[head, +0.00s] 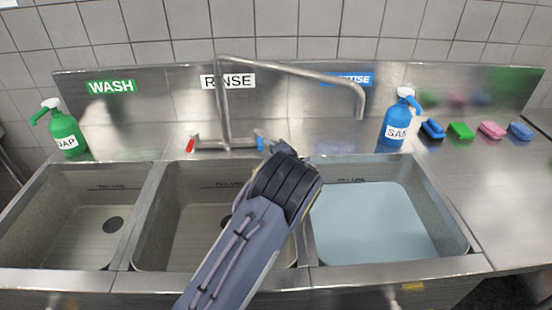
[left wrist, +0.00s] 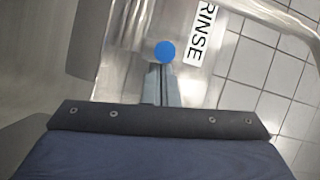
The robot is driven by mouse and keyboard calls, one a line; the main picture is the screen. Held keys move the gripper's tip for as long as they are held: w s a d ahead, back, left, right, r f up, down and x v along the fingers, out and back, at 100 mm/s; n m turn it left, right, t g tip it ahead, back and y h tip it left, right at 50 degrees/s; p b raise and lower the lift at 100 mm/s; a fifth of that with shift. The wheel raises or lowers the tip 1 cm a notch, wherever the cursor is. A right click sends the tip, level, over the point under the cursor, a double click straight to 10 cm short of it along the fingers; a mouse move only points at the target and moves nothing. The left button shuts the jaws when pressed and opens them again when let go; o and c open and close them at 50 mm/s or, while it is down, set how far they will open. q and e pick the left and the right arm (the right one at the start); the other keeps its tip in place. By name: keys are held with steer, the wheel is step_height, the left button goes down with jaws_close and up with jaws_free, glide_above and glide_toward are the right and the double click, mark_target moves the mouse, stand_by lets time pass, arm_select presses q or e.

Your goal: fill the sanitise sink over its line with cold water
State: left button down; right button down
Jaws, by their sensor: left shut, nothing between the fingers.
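The sanitise sink (head: 458,235) is the right-hand basin in the head view and holds pale blue water (head: 375,222). Its fill line (head: 350,180) shows on the back wall, with the water's far edge close to it; I cannot tell exactly which is higher. The spout (head: 360,105) is swung right, its end above this sink's back part; no stream shows. The blue cold tap handle (head: 260,137) is behind the middle sink. My left gripper (head: 271,147) is shut and empty; in the left wrist view its fingertips (left wrist: 164,68) are right at the blue handle (left wrist: 166,52). Contact is unclear. My right gripper is out of view.
The red tap handle (head: 191,144) is left of the blue one. The wash sink (head: 75,225) and rinse sink (head: 175,235) show no standing water. A green soap bottle (head: 64,130), a blue sanitiser bottle (head: 396,122) and several sponges (head: 461,130) stand along the back.

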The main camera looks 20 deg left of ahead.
arm_select(q)
steer(key=shift+s+a+b, duration=0.35)
steer(key=shift+a+b, duration=0.05)
steer(key=shift+b, duration=0.4)
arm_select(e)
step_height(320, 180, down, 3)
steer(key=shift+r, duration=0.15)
